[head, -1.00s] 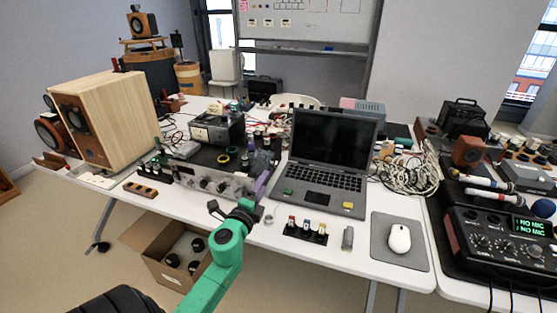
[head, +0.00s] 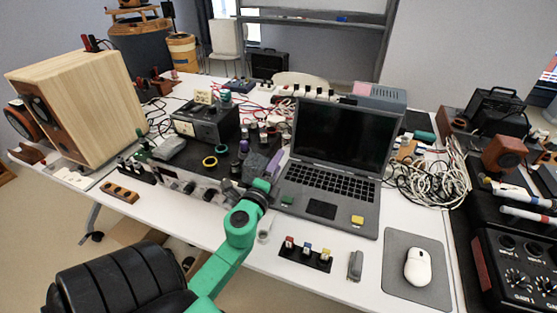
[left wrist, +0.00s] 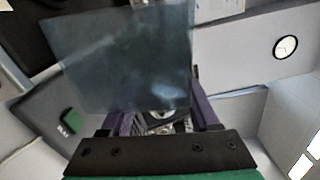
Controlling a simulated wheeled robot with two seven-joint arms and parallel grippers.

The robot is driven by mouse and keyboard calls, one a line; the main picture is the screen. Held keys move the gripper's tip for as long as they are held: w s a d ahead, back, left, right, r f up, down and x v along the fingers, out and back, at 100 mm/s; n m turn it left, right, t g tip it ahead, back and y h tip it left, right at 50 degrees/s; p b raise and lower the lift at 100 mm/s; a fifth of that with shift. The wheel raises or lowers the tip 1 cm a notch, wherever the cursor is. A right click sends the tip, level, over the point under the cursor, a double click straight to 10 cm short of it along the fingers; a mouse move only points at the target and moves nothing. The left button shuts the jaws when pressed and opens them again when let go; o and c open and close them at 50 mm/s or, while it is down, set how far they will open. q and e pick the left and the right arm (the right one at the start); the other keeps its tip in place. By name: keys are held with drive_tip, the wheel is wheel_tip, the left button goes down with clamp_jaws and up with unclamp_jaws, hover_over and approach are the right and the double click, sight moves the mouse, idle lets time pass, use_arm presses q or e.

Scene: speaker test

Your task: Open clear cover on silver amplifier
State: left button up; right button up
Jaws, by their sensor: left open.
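The silver amplifier (head: 180,183) lies along the front left of the white table, its knobbed face toward me. My left gripper (head: 258,160) is by the amplifier's right end, beside the laptop. In the left wrist view its two purple fingers (left wrist: 160,118) stand apart, open. A smoky see-through sheet (left wrist: 125,55), apparently the clear cover, spans the view just beyond the fingers and overlaps the gap between them. I cannot tell whether a finger touches it. The cover's hinge and lower edge are not clear. My right gripper is out of view.
The open laptop (head: 331,165) stands close to the right of the gripper. A black meter box (head: 205,123) is behind the amplifier. A wooden speaker (head: 85,105) stands at left. Three small coloured-top items (head: 305,253) and a mouse (head: 418,266) are in front.

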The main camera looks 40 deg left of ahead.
use_arm(q)
drive_tip(key=shift+s+d+r, duration=0.1)
drive_tip(key=shift+s+r, duration=0.05)
drive_tip(key=shift+s, duration=0.05)
drive_tip(key=shift+c, duration=0.7)
clamp_jaws()
idle(0.4)
